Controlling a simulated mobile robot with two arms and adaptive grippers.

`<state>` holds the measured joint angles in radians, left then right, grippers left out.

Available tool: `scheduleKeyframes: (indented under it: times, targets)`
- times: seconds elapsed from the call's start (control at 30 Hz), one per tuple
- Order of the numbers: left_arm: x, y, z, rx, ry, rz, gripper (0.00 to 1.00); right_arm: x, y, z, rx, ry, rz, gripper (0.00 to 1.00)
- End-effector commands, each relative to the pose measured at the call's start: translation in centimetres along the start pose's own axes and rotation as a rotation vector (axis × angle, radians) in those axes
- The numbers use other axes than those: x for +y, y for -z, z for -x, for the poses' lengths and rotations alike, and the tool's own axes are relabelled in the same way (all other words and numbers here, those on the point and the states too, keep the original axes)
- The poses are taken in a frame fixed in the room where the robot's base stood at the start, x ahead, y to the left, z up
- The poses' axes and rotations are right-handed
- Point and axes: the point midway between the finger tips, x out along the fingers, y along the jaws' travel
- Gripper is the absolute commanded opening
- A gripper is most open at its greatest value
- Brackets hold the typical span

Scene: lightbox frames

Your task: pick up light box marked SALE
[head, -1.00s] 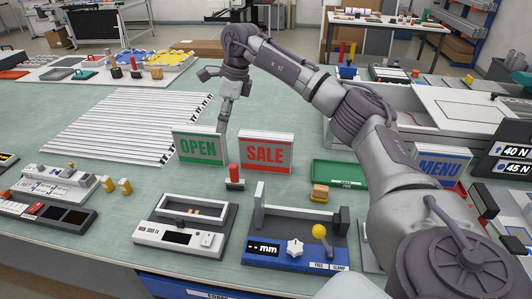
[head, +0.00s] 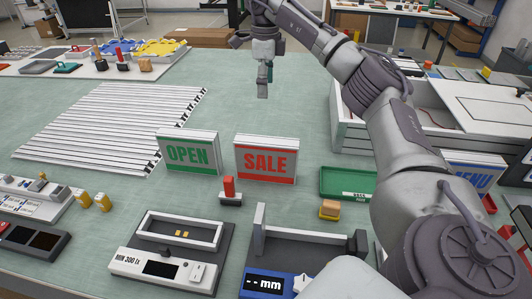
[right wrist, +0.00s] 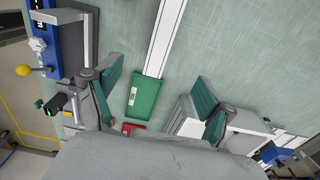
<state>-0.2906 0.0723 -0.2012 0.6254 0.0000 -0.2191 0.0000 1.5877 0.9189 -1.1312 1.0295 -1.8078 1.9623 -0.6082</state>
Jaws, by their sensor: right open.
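The SALE light box (head: 265,160), white with a red panel, stands upright on the green table in the middle of the head view. My right gripper (head: 263,90) is above and behind it in the picture, apart from it. The right wrist view shows its teal-padded fingers (right wrist: 157,98) spread wide with nothing held between them. The OPEN light box (head: 187,153), with green lettering, stands just left of SALE. A white box-like thing lies beside one finger in the wrist view; I cannot tell which it is. My left gripper is out of view.
A green tray (head: 347,196) lies right of SALE. A red-handled stamp (head: 229,188) stands in front of it. White slats (head: 110,125) lie at left. The table behind SALE is clear.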

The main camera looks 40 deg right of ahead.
Motion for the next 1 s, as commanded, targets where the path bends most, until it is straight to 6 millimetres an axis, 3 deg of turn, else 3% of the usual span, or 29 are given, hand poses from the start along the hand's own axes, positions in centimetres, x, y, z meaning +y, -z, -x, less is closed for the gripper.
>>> scheduleKeyframes:
  times: [0.1,0.43,0.63,1.0]
  targets:
    - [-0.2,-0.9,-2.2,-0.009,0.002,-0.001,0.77,0.0,0.0,-2.3,-0.001,0.000,0.001,0.81]
    - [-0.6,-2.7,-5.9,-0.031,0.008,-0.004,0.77,0.0,-0.1,-6.0,-0.001,0.000,0.001,0.81]
    - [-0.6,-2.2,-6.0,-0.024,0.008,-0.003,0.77,0.0,0.0,-7.6,0.001,-0.001,0.000,0.81]
    - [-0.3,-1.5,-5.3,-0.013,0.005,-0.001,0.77,0.0,0.0,-13.9,0.001,-0.001,0.000,0.81]
